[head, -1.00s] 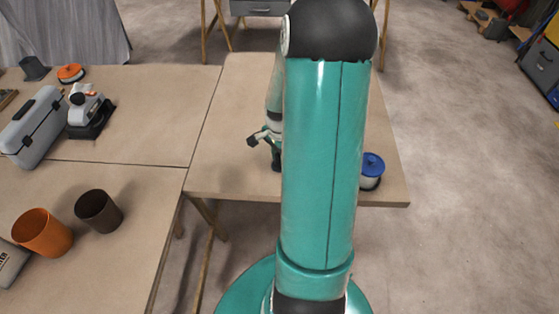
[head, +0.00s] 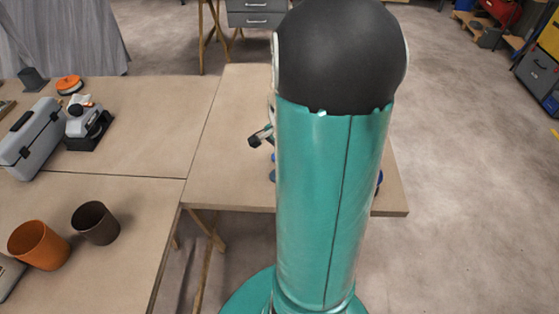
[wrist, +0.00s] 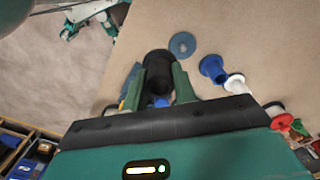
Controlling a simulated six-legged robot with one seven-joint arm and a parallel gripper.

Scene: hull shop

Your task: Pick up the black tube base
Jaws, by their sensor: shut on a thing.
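The black tube base (wrist: 157,62) is a dark, hollow round piece in the wrist view. It sits between the two green fingers of my gripper (wrist: 159,84), which is shut on it. Its near opening faces the wrist camera, and the fingers cover part of its sides. I cannot tell from this view whether it touches the table.
On the tabletop (wrist: 215,30), a blue disc (wrist: 182,45), a blue flanged piece (wrist: 213,68), a white spool (wrist: 235,82) and a red piece (wrist: 281,119) lie near my gripper. The left table holds a grey case (head: 32,140), an orange cup (head: 38,245) and a brown cup (head: 96,223).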

